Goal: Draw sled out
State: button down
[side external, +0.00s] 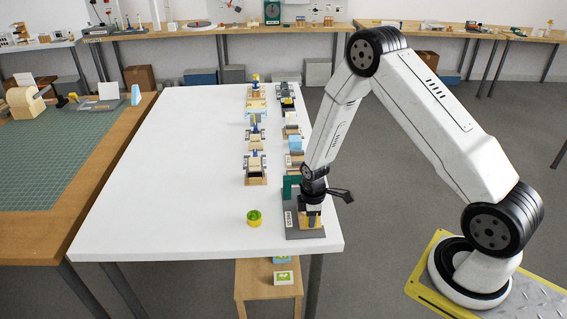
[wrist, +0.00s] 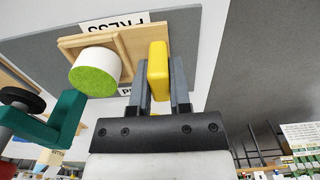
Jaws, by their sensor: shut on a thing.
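My gripper (wrist: 160,80) is shut on an upright yellow handle (wrist: 158,58), one grey finger on each side. The handle stands at one end of a light wooden sled (wrist: 133,42) with raised edges. A white cylinder with a green top (wrist: 95,68) sits on the sled beside the handle. The sled lies over a grey base plate (wrist: 40,50) with a PRESS label, upside down in the wrist view. In the side view my gripper (side external: 312,212) is low over the base plate (side external: 305,235), and its fingers hide part of the sled.
A teal press frame (wrist: 65,122) with a black round part stands beside the sled; it also shows in the side view (side external: 291,187). Several small models line up behind. The table's front edge is close.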

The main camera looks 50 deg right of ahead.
jog(key=shift+s+a, duration=0.85)
jog(key=shift+a, duration=0.1)
dwell(0.5)
dwell(1.0)
jog(key=c, duration=0.6)
grip_release()
jog(key=shift+r, duration=0.15)
notch_tip(320, 180, up, 7)
dwell(0.6)
jog(key=shift+s, duration=0.1)
